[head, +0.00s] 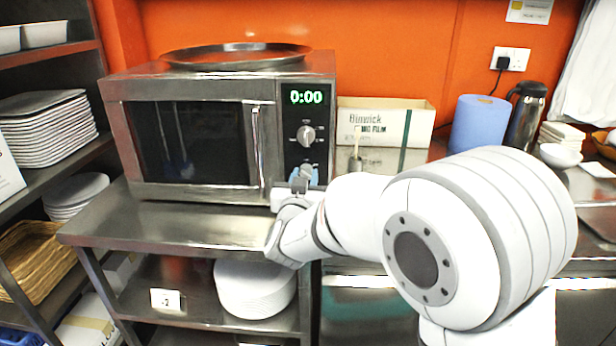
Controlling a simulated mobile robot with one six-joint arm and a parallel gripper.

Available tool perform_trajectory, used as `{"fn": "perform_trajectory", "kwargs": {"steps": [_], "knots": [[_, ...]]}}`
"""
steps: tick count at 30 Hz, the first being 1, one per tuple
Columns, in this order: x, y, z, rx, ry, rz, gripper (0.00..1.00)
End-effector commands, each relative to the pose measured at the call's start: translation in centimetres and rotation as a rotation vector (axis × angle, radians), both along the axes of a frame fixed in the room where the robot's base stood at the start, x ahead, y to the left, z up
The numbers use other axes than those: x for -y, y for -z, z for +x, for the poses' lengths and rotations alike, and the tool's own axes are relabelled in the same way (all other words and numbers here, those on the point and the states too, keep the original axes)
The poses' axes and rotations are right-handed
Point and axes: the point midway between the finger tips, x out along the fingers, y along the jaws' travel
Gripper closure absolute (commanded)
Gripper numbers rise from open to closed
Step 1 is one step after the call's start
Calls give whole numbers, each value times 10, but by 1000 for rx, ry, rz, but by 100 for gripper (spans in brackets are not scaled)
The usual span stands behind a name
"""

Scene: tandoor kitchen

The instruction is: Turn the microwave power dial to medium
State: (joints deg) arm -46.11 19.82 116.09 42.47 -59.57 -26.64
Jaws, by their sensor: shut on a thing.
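The steel microwave (190,195) stands on a metal shelf, its door shut and its green display (306,97) reading 0:00. An upper dial (306,135) sits below the display and is in plain view. A lower dial (307,169) sits under it, mostly hidden by my gripper. My gripper (303,178) is at the bottom of the control panel, with its fingers shut on the lower dial. The dial markings are too small to read, so I cannot tell its setting.
A round metal tray (235,55) lies on top of the microwave. To the right are a cardboard film box (385,118), a blue roll (480,125) and a dark flask (526,115). White plates (255,290) are stacked on the shelf below.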

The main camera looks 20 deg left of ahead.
Motion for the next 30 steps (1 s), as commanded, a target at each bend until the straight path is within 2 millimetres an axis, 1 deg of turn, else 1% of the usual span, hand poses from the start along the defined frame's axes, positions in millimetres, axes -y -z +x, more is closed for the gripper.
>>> {"fn": "perform_trajectory", "kwargs": {"steps": [1,9,22,23,30], "knots": [[0,3,0,-1,1,-23,94],[0,4,0,14,0,-85,94],[1,5,0,13,0,-93,94],[1,5,0,13,0,-93,71],[0,3,0,17,-1,-91,51]]}}
